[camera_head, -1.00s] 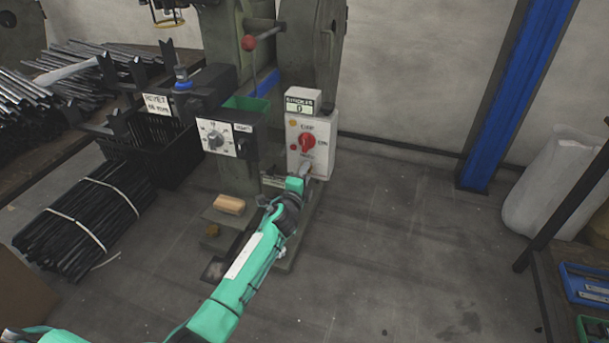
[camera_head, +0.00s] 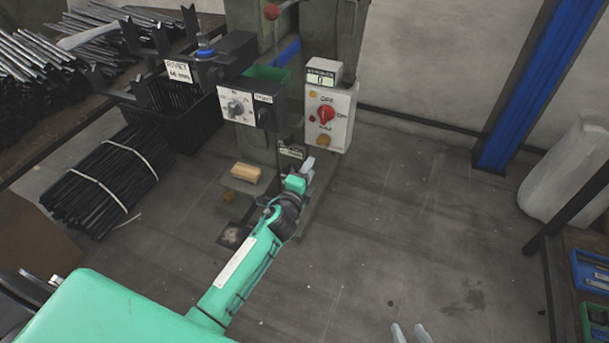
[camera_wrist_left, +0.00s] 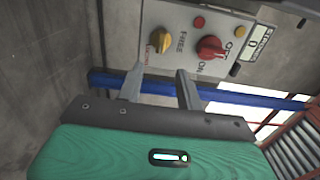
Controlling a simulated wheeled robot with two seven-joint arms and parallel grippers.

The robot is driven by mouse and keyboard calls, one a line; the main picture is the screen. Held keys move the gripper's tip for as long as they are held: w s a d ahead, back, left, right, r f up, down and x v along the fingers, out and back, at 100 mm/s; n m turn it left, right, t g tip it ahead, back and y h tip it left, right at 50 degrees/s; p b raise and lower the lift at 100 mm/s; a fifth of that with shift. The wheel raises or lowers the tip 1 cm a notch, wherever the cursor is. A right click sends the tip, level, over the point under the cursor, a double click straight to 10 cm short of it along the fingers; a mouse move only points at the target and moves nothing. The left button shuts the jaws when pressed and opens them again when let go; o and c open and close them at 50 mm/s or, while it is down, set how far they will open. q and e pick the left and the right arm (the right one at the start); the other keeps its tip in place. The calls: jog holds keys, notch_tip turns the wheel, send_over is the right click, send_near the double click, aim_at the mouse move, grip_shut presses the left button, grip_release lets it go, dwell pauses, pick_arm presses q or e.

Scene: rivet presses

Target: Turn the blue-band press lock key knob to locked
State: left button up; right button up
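The press control box (camera_head: 341,128) is pale grey, with a red knob (camera_head: 326,115) marked OFF and ON and a yellow knob (camera_head: 323,140) below it. The left wrist view shows the yellow knob (camera_wrist_left: 159,42) beside the word FREE; its exact pointing is hard to tell. The press has a blue stripe (camera_head: 287,54) behind the box. My left gripper (camera_head: 305,167) is below the box, apart from the knobs. In the left wrist view its fingers (camera_wrist_left: 160,82) are spread and empty. My right gripper (camera_head: 410,333) shows only its spread fingertips at the bottom edge.
A dial panel (camera_head: 237,107) and a black bin (camera_head: 180,128) are left of the box. A wooden block (camera_head: 246,172) lies on the press base. A bundle of black rods (camera_head: 108,180) is on the floor. The floor right of the press is clear up to a blue post (camera_head: 530,85).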

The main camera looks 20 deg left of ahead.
pick_arm(q)
jog(key=s, duration=0.2)
jog(key=shift+s, duration=0.4)
